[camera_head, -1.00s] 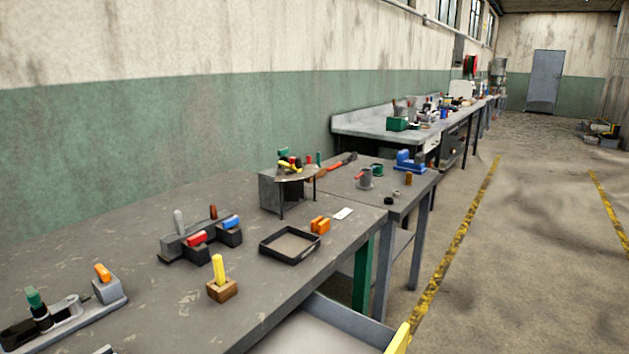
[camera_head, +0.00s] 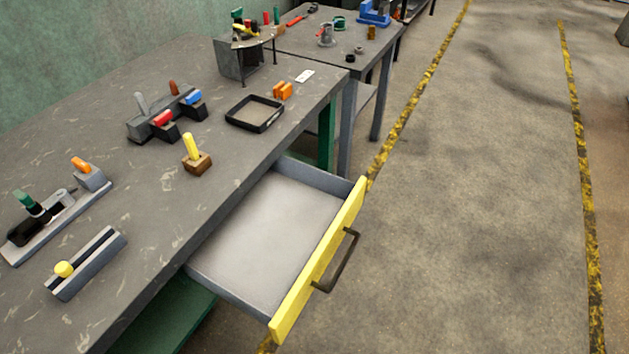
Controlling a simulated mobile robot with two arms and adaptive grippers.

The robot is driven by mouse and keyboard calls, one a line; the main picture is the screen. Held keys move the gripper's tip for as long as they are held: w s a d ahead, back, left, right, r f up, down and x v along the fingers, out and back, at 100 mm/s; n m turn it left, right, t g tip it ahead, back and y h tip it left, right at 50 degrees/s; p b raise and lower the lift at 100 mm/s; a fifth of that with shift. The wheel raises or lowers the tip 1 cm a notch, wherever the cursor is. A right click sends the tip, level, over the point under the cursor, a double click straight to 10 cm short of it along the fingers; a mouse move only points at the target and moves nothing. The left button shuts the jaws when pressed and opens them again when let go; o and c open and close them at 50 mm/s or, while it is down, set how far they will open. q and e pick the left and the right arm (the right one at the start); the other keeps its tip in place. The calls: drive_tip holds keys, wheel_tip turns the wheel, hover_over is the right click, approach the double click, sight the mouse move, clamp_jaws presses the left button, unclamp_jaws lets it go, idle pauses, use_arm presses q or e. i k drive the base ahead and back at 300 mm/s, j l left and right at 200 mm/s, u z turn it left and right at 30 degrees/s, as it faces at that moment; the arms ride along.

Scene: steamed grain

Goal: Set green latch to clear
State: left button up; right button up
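A device with a green-topped handle (camera_head: 24,200) stands at the left edge of the near bench; I cannot tell for sure that this is the green latch. The handle leans over a black block at the left end of a long grey base (camera_head: 60,228). An orange-topped grey block (camera_head: 90,177) sits at the base's other end. No "clear" marking is readable on it. Neither of my grippers is in view.
An open yellow-fronted drawer (camera_head: 318,262) juts over the floor.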

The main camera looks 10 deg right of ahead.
sight(25, 198)
drive_tip(key=u, duration=1.45)
drive_tip(key=j+u, duration=0.3)
drive_tip(key=j, duration=0.15)
